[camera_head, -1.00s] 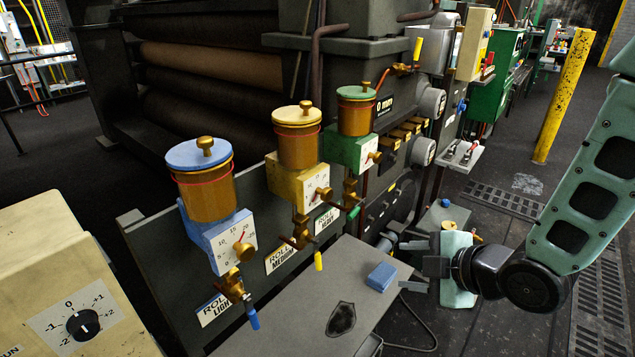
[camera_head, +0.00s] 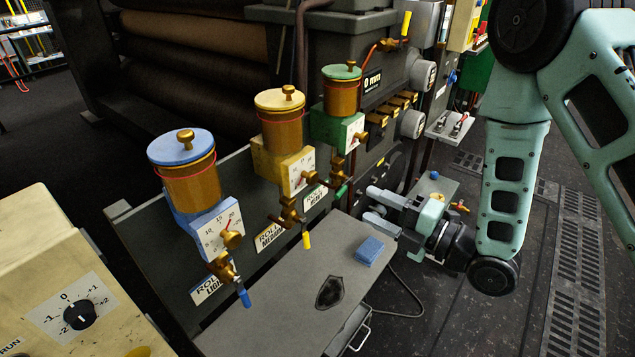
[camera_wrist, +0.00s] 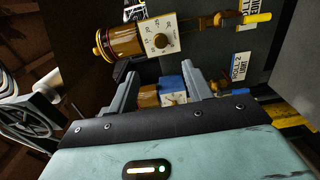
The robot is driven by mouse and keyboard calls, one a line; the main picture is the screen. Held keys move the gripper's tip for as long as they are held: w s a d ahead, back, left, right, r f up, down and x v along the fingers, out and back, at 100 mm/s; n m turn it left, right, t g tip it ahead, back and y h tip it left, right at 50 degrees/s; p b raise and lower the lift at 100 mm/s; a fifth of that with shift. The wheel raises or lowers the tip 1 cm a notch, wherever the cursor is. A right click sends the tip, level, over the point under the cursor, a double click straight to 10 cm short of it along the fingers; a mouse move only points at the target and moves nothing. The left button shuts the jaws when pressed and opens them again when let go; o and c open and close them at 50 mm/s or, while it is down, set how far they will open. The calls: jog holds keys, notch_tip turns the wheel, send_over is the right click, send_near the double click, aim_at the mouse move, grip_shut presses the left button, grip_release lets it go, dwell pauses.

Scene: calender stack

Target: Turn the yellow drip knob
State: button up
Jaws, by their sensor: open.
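The yellow-lidded brass oiler (camera_head: 280,128) stands between a blue one and a green one. Its white dial plate (camera_head: 296,180) carries a brass drip knob (camera_head: 309,177); a yellow-tipped valve handle (camera_head: 306,240) hangs below. In the wrist view the yellow oiler (camera_wrist: 124,42) lies sideways at the top, with its knob (camera_wrist: 160,41) in front of the dial. My gripper (camera_head: 371,205) is open and empty, its fingers pointing left, to the right of the yellow oiler and apart from it. In the wrist view the blue oiler's dial shows beyond my fingers (camera_wrist: 160,78).
The blue oiler (camera_head: 190,180) stands nearer at left, the green oiler (camera_head: 341,98) farther right. A grey table (camera_head: 270,300) below holds a blue block (camera_head: 370,250) and a dark patch. A beige control box (camera_head: 60,260) stands at the front left. Dark rollers rise behind.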

aim_at(315, 180)
jog(key=b, duration=0.3)
jog(key=w+a+b, duration=0.1)
jog(key=b, duration=0.2)
jog(key=shift+w+a+f+b, duration=0.15)
jog(key=shift+a+f+b, duration=0.1)
jog(key=shift+f+b, duration=0.15)
jog(key=b, duration=0.2)
jog(key=shift+a+r+b, duration=0.1)
jog(key=shift+a+b, duration=0.1)
jog(key=shift+b, duration=0.2)
jog(key=p+x, duration=0.1)
jog(key=x, duration=0.2)
jog(key=p+x, duration=0.1)
jog(key=x, duration=0.2)
jog(key=p+x, duration=0.1)
jog(key=x, duration=0.3)
jog(key=shift+w+r, duration=0.1)
jog(key=shift+r, duration=0.25)
jog(key=shift+p+x, duration=0.35)
jog(key=shift+x, duration=0.45)
jog(key=shift+f, duration=0.1)
jog(key=c, duration=1)
